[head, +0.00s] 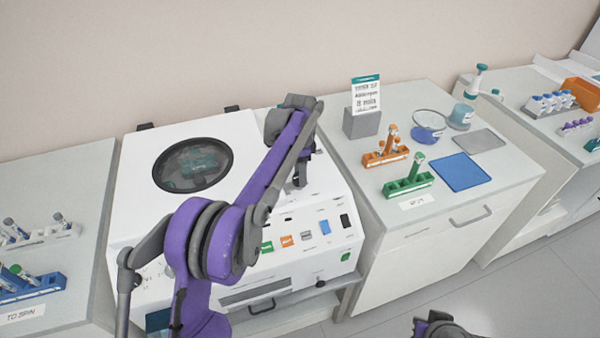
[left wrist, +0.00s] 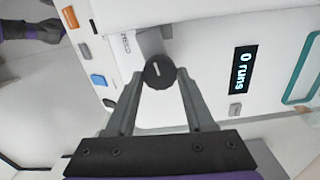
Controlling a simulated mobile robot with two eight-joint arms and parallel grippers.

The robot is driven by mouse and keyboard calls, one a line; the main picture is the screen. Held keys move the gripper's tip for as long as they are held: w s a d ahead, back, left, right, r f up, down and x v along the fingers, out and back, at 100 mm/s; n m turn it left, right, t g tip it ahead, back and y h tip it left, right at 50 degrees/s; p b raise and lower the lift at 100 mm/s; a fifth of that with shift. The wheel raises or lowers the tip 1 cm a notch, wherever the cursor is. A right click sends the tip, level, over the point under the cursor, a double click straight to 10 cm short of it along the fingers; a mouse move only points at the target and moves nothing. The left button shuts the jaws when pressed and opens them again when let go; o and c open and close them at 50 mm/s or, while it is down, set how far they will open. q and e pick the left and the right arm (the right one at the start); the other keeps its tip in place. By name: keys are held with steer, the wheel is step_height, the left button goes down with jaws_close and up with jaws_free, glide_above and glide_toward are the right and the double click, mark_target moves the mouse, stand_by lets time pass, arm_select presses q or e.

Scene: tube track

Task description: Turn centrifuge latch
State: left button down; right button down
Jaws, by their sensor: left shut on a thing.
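The white centrifuge (head: 130,205) stands in the middle of the head view, its lid down, with a round dark window (head: 193,165). Its latch is a round dark knob (left wrist: 160,71) with a pale mark, on the front beside a grey block (left wrist: 153,42), seen in the left wrist view. My left gripper (left wrist: 159,82) is shut on the knob, one finger on each side. In the head view my left gripper (head: 297,180) points down at the centrifuge's front edge, and hides the knob. My right gripper (head: 438,326) shows only partly at the bottom edge.
Orange (head: 287,240) and blue (head: 324,227) buttons sit on the front panel. A display (left wrist: 243,70) reads "0 runs". Racks with tubes stand on the left bench, and orange (head: 385,157) and green (head: 408,186) racks on the right one.

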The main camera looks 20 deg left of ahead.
arm_select(q)
steer(key=shift+m, duration=0.8)
steer(key=shift+c, duration=1.3)
jaws_free()
step_height(320, 180, up, 11)
steer(key=p, duration=0.1)
steer(key=shift+f, duration=0.1)
